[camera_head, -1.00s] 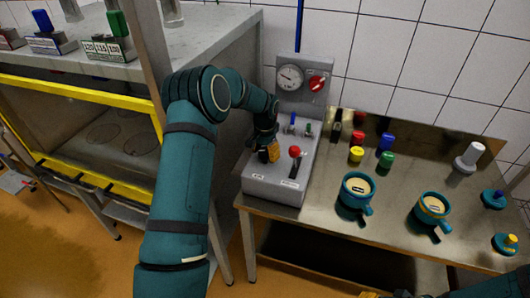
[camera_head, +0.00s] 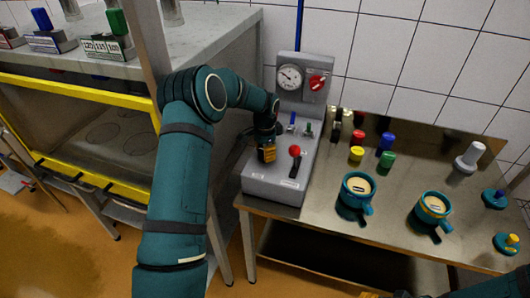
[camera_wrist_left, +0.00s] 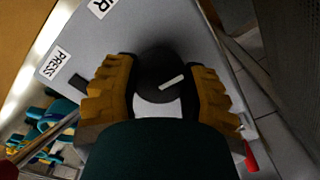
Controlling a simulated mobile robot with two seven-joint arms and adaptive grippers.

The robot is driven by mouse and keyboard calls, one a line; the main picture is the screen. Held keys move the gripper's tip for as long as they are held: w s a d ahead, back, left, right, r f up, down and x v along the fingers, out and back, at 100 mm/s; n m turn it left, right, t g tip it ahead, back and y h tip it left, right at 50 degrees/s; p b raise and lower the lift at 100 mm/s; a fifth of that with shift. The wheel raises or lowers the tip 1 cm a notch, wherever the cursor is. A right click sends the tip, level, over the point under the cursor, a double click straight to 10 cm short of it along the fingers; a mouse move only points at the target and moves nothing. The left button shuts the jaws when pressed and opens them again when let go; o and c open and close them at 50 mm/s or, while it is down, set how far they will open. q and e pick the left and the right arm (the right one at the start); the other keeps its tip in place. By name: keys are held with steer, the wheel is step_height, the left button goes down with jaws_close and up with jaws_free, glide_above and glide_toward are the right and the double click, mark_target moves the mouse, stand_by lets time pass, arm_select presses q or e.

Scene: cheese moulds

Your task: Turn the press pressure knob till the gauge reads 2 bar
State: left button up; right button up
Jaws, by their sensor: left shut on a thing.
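The grey press control box (camera_head: 272,185) stands at the left end of the steel table. On its upright panel sits the round white gauge (camera_head: 289,77); its needle is too small to read surely. In the left wrist view, the black pressure knob (camera_wrist_left: 160,75) with a white pointer mark lies between the yellow fingers of my left gripper (camera_wrist_left: 158,90), which are shut on it. In the head view that gripper (camera_head: 267,153) is at the box's left side and hides the knob.
A red knob (camera_head: 317,83) is beside the gauge, and a red-topped lever (camera_head: 294,151) stands right of my gripper. Two teal cheese moulds (camera_head: 356,192) (camera_head: 433,212) and several coloured pieces, including a green one (camera_head: 387,159), are on the table (camera_head: 400,190). A yellow-framed cabinet is left.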

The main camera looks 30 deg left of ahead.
arm_select(q)
steer(key=m, duration=0.4)
steer(key=shift+m, duration=2.2)
steer(key=shift+f, duration=0.1)
steer(key=o, duration=1.3)
steer(key=shift+c, duration=0.2)
step_height(320, 180, up, 12)
